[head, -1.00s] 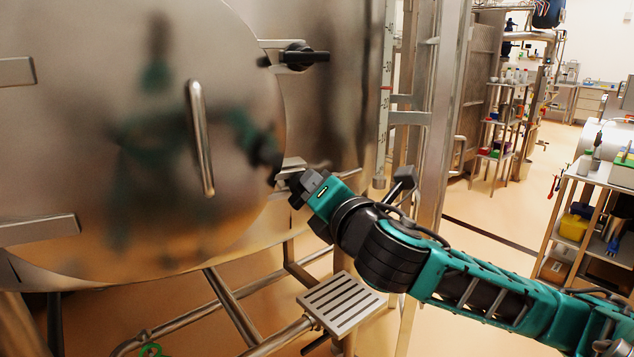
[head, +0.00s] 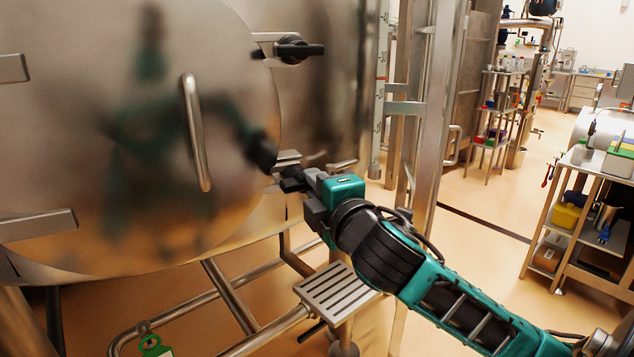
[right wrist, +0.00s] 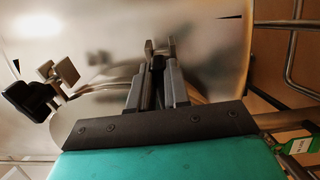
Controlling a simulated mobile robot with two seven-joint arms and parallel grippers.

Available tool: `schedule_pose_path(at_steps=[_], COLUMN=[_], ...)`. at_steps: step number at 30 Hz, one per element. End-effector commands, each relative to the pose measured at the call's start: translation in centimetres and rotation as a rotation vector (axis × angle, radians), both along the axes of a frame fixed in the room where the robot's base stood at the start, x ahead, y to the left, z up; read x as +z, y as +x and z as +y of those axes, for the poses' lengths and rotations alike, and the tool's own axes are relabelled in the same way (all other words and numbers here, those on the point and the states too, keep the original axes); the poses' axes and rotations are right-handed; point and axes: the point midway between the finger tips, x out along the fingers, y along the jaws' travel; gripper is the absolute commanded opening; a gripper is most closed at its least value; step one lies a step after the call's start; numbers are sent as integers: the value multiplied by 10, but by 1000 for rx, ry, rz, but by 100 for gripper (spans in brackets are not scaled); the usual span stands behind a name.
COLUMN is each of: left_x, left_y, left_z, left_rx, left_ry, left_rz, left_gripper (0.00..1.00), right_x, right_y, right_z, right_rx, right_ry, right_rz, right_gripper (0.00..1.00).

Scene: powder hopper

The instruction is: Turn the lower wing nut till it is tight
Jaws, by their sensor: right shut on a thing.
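The lower wing nut (head: 289,184), black, sits at the lower latch bracket (head: 287,157) on the right edge of the round steel door (head: 120,130). My right gripper (head: 299,186) is shut on it, and the fingers hide much of it. In the right wrist view the two fingers (right wrist: 157,80) close around a narrow dark part by the door rim. The upper wing nut (head: 300,50), with a black bar lying level, stands at its own bracket; a black wing nut (right wrist: 30,100) also shows at the left of the right wrist view. My left gripper is out of view.
A curved door handle (head: 196,130) stands out left of my right gripper. A slotted step (head: 337,292) and steel pipes lie below. A steel upright (head: 425,130) rises close to my right arm. Open floor and a cart (head: 580,215) are at the right.

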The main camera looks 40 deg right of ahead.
Motion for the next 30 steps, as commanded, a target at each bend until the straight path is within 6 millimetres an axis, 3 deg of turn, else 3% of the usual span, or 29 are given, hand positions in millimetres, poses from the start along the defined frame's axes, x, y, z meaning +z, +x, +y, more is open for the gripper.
schedule_pose_path(at_steps=[17, 18, 25, 30], left_x=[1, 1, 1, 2], left_y=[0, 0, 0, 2], left_z=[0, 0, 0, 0], left_rx=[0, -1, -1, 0], left_ry=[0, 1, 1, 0], left_rz=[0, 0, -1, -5], left_gripper=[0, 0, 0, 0], right_x=[5, 5, 3, 1], right_y=[1, 0, 1, 0], right_z=[-2, -2, -1, -1], right_rx=[-3, -3, -2, -1], right_ry=[32, 32, 31, 31], right_rz=[-22, -22, -15, -12], right_gripper=[0, 19, 41, 43])
